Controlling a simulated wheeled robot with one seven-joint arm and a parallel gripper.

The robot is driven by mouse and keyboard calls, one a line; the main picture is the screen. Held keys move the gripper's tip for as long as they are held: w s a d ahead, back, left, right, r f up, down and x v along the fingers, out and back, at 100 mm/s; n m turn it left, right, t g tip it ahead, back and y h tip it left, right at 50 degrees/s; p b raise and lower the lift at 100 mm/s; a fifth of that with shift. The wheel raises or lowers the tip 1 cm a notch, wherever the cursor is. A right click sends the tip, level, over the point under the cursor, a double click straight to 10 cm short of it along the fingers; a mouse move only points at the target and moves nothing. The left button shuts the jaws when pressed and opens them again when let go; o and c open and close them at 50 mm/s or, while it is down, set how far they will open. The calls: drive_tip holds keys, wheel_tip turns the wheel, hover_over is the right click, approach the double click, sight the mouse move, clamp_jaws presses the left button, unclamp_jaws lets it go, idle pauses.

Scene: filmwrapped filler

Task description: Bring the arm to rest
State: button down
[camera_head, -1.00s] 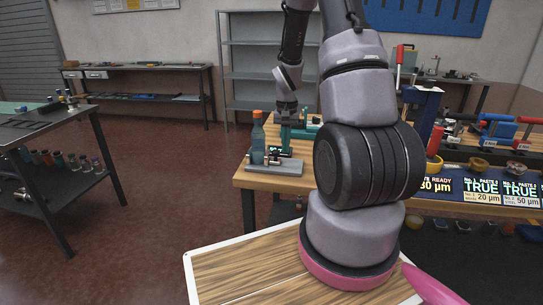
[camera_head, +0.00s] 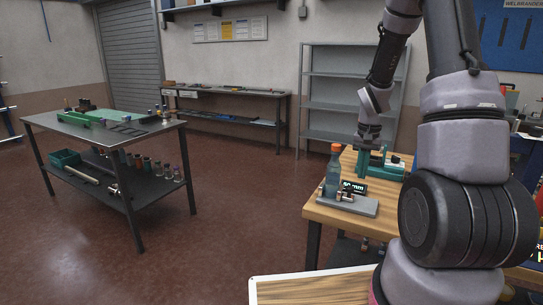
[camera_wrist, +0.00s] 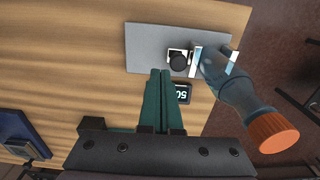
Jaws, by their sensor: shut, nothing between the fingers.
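My gripper (camera_head: 364,172) hangs from my arm over the near left part of the wooden workbench (camera_head: 334,220). In the wrist view its two teal fingers (camera_wrist: 160,76) are pressed together with nothing between them. Their tips point at a grey plate (camera_wrist: 146,45), which also shows in the head view (camera_head: 368,208). A blue-grey bottle with an orange cap (camera_wrist: 236,88) stands close beside the fingers; it also shows in the head view (camera_head: 332,176). A small black display (camera_wrist: 183,94) sits right by the fingers. I cannot tell whether they touch it.
A metal table (camera_head: 72,128) with bottles and parts on its lower shelf stands at left. A long bench (camera_head: 232,93) and a grey shelf rack (camera_head: 318,105) stand along the back wall. The red floor (camera_head: 235,205) between them is clear. My arm hides part of the workbench at right.

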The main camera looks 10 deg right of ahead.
drive_tip(key=s+a+r+n+t, duration=0.1)
drive_tip(key=s+a+r+t, duration=0.15)
drive_tip(key=r, duration=0.65)
drive_tip(key=s+a+r+t, duration=0.1)
drive_tip(key=s+a+r, duration=0.2)
drive_tip(key=r, duration=0.5)
drive_tip(key=s+a+r+n+t+y, duration=0.1)
drive_tip(key=s+a+r+t+y, duration=0.1)
drive_tip(key=s+a+r, duration=0.5)
drive_tip(key=s+r+t, duration=0.1)
drive_tip(key=s+r, duration=0.4)
drive_tip(key=s, duration=0.2)
drive_tip(key=shift+s+n, duration=0.25)
drive_tip(key=shift+n, duration=0.05)
